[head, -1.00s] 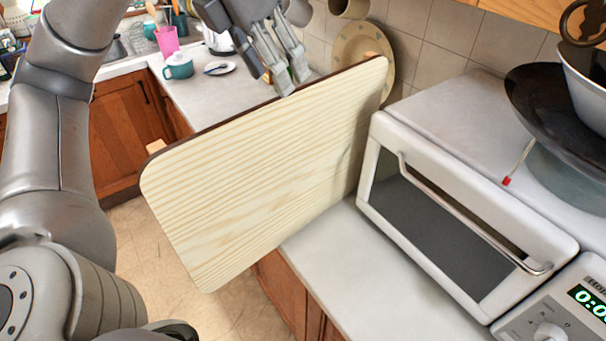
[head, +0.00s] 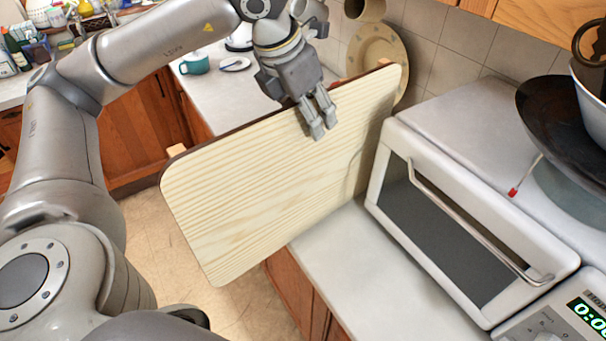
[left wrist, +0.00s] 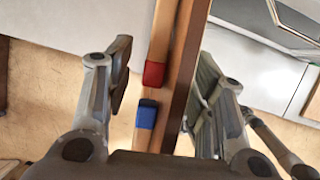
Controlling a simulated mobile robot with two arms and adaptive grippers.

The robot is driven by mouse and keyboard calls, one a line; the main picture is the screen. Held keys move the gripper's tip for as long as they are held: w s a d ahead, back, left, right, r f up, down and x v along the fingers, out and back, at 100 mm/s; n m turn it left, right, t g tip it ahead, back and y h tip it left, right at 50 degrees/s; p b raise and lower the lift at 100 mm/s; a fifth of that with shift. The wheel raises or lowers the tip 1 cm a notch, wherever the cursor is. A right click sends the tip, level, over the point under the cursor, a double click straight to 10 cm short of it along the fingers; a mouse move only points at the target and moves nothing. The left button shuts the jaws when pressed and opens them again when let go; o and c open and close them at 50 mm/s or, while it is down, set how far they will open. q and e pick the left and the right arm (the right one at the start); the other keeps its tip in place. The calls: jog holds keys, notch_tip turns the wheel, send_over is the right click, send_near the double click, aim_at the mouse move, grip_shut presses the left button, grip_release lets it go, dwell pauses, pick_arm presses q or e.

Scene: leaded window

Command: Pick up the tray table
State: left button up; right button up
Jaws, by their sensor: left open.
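The tray table (head: 270,190) stands on edge, tilted, with its pale wood-grain top facing me, beside the white oven. In the left wrist view its dark edge (left wrist: 190,65) runs between my fingers, with wooden legs carrying a red end cap (left wrist: 154,74) and a blue end cap (left wrist: 147,114) beside it. My left gripper (head: 320,120) is open at the board's upper edge, with fingers in front of the pale face. The left wrist view shows the gripper (left wrist: 165,95) astride the board and legs, a finger on each side. My right gripper is not in view.
The white oven (head: 450,230) with a bar handle stands close to the right of the board. A dark wok (head: 550,120) rests further right. Tiled floor lies open at lower left.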

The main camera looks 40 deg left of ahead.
pick_arm(q)
grip_shut()
dwell(0.3)
jog(key=shift+w+r, duration=0.1)
jog(key=shift+r, duration=0.05)
